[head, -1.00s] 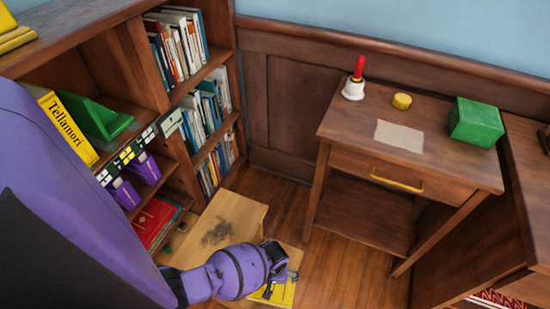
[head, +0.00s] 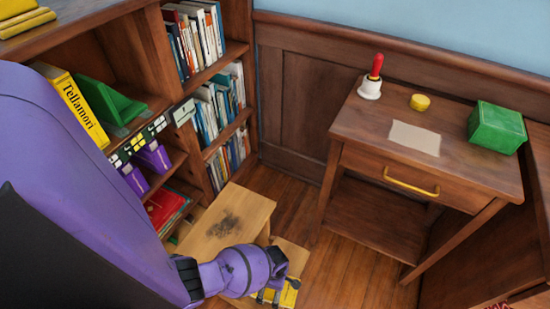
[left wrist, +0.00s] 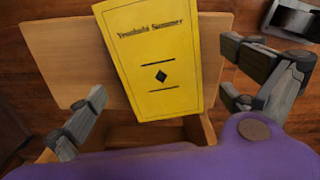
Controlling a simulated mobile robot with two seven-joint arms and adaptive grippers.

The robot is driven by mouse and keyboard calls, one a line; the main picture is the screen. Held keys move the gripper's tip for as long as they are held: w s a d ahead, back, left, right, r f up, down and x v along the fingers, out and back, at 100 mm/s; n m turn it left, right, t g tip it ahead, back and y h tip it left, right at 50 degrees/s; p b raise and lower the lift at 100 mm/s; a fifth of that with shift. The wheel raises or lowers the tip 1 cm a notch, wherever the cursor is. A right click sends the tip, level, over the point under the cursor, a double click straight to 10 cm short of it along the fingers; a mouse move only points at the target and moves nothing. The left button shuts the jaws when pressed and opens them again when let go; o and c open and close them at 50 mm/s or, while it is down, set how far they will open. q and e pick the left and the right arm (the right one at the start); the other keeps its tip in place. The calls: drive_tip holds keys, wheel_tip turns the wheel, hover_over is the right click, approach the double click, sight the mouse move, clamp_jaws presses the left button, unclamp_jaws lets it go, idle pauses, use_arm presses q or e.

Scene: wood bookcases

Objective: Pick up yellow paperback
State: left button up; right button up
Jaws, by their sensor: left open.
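A yellow paperback (left wrist: 158,58) with a title at its top and a black diamond lies face up on a wooden step stool (left wrist: 62,62) in the left wrist view. In the head view only a little of the yellow paperback (head: 288,296) shows, by the lower step of the stool (head: 232,222). My left gripper (left wrist: 163,95) is open, its fingers on either side of the book's lower part in that view. I cannot tell whether they touch it. My right gripper is not in view.
A thick yellow book (head: 76,105) and a green bookend (head: 108,100) stand on the left bookcase. A desk (head: 370,125) at right holds a red-handled bell (head: 371,80), a yellow tin (head: 420,102) and a green box (head: 496,128). Some floor (head: 340,265) is clear between stool and desk.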

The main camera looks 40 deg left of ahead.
use_arm(q)
wheel_tip(320, 180, down, 3)
drive_tip(key=shift+a+f+b, duration=0.1)
drive_tip(key=shift+b, duration=0.65)
drive_tip(key=shift+f, duration=0.2)
drive_tip(key=shift+w, duration=0.1)
drive_tip(key=c, duration=1.3)
drive_tip(key=shift+c, duration=0.2)
drive_tip(key=shift+r, duration=0.1)
